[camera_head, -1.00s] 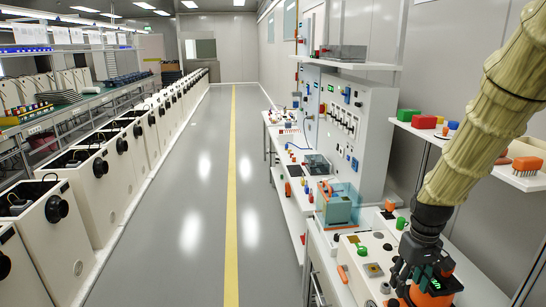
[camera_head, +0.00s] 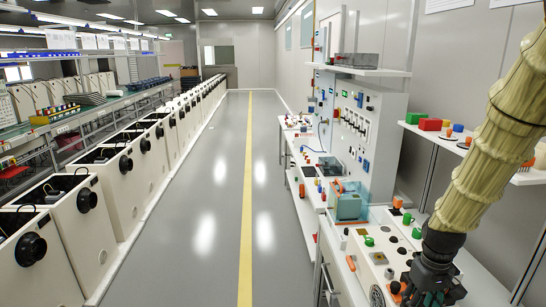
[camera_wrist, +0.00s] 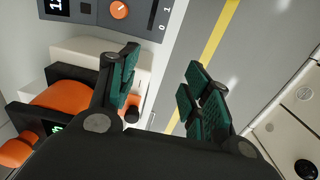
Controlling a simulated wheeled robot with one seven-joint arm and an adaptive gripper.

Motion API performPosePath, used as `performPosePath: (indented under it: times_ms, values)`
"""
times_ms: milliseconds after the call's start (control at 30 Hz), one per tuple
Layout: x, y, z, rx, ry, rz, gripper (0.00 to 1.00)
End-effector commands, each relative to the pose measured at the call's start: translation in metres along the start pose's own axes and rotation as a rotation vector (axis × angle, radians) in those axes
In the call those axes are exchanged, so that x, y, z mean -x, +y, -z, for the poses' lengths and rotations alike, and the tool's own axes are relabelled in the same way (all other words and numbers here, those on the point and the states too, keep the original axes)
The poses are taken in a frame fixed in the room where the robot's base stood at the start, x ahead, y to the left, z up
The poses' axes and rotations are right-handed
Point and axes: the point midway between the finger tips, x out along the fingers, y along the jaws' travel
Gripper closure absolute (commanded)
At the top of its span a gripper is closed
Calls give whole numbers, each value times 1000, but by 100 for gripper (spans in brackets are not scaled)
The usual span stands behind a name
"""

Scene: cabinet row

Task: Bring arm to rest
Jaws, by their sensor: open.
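My gripper (camera_head: 432,287) is at the lower right of the head view, at the end of my arm, above the near end of the workbench (camera_head: 345,262). In the wrist view my gripper (camera_wrist: 160,88) shows two dark fingers with green pads, spread apart with nothing between them. The floor and its yellow line (camera_wrist: 210,35) show past the fingertips.
An orange and black device (camera_wrist: 62,98) with a green display is close beside my gripper in the wrist view. A teal clear box (camera_head: 348,203) stands on the bench. A shelf (camera_head: 495,160) is on the right. The aisle floor (camera_head: 205,200) is clear; white cabinets (camera_head: 75,225) line the left.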

Motion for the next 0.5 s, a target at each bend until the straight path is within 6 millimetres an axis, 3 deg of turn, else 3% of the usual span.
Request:
performPosePath:
  times_ms: [267,500]
  values:
    - [-48,-16,-12,-5,-5,-10,51]
    - [-120,-40,-39,-16,-10,-19,51]
